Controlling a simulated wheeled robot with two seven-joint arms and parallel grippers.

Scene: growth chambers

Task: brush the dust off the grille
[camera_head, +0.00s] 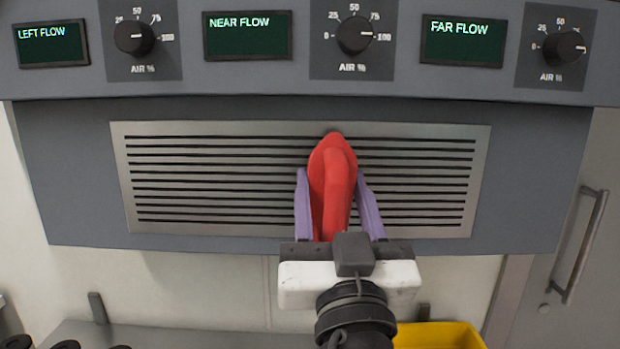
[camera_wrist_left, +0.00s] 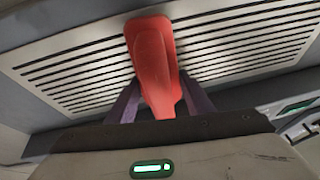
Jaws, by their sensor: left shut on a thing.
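The grille (camera_head: 210,180) is a wide metal panel with dark horizontal slots, set in the grey housing; it also spans the left wrist view (camera_wrist_left: 80,75). I cannot make out dust on it. A red brush (camera_head: 332,185) stands upright in front of the grille's middle, its tip near the top edge. It also shows in the left wrist view (camera_wrist_left: 153,60). Its bristles are hidden, and I cannot tell whether it touches the slats. My left gripper (camera_head: 333,190) is shut on the brush, with a purple finger on each side. My right gripper is not in view.
Above the grille, a panel carries three displays, including NEAR FLOW (camera_head: 247,35), and three air knobs (camera_head: 355,35). A yellow container (camera_head: 440,335) stands below right. A door handle (camera_head: 585,245) is at the right. Dark round objects (camera_head: 66,345) sit at the lower left.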

